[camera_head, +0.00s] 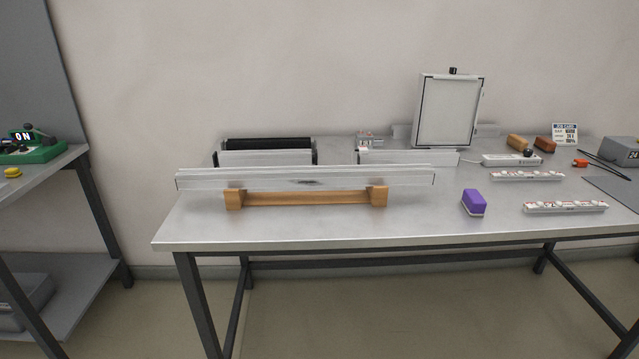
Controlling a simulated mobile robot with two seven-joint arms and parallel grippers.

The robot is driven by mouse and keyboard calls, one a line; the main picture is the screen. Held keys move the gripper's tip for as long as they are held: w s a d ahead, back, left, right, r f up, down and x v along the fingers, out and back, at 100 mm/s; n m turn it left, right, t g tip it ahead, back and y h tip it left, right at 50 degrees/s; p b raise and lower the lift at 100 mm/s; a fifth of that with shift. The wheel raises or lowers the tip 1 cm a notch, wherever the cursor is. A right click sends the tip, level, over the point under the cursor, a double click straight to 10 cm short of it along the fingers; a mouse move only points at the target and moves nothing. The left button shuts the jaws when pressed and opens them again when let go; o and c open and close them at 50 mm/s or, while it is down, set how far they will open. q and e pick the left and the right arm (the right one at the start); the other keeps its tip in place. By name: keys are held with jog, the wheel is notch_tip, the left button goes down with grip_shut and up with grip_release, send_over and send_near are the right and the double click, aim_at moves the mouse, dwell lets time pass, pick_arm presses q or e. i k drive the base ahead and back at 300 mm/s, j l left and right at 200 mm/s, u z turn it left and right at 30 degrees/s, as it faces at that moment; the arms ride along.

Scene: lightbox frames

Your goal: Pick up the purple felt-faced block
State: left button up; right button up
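The purple felt-faced block (473,202) sits on the grey metal table (300,234), right of the middle and near the front edge. Its upper part is purple and a pale layer shows along its bottom. Nothing touches it. Neither of my grippers shows in the head view.
Table around the block is clear.

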aim_at(474, 202)
jog(key=i+l+u, duration=0.25)
jog(key=l, duration=0.4)
jog(key=l+u, duration=0.3)
jog(key=l, duration=0.3)
jog(key=i+l+u, duration=0.1)
jog(key=l+u, duration=0.15)
jog(key=l, duration=0.45)
